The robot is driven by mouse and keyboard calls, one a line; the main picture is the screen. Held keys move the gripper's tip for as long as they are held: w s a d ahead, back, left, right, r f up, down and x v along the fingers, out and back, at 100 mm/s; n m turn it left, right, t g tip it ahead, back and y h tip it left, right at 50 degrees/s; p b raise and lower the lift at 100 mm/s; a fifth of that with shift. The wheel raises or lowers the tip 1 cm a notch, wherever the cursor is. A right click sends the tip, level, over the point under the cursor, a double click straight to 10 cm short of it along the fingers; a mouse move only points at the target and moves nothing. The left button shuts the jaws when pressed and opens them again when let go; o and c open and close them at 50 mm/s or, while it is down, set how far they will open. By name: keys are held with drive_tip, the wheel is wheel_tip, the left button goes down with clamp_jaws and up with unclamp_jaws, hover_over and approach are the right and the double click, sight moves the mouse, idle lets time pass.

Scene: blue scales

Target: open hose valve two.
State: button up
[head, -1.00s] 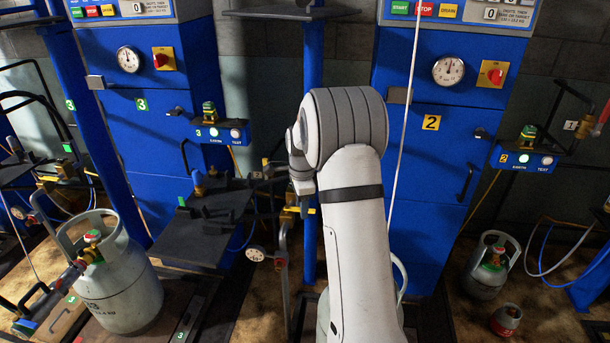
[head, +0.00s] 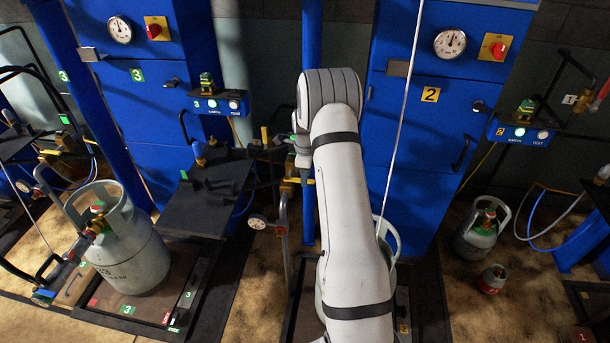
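A cluster of brass-yellow fittings (head: 290,182) sits beside the blue post, on the hose assembly left of the cabinet with the yellow 2 plate (head: 430,95). I cannot tell which part of it is hose valve two or how its handle stands. My arm rises from the bottom centre and bends at the top. My gripper (head: 303,161) is at the arm's end, just above and right of these fittings, mostly hidden by my arm. Its fingers are not clear, nor whether it touches anything. A grey cylinder (head: 390,240) stands partly hidden behind my arm.
A round gauge (head: 257,222) and a pipe handle (head: 283,225) hang below the fittings. A black shelf (head: 205,205) is to the left. A large grey cylinder (head: 130,255) stands on scale 3. The blue post (head: 311,40) rises close behind my gripper.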

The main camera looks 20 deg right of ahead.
drive_tip(key=shift+f, duration=0.2)
drive_tip(key=shift+c, duration=0.2)
drive_tip(key=shift+r, duration=0.1)
clamp_jaws()
drive_tip(key=shift+a, duration=0.1)
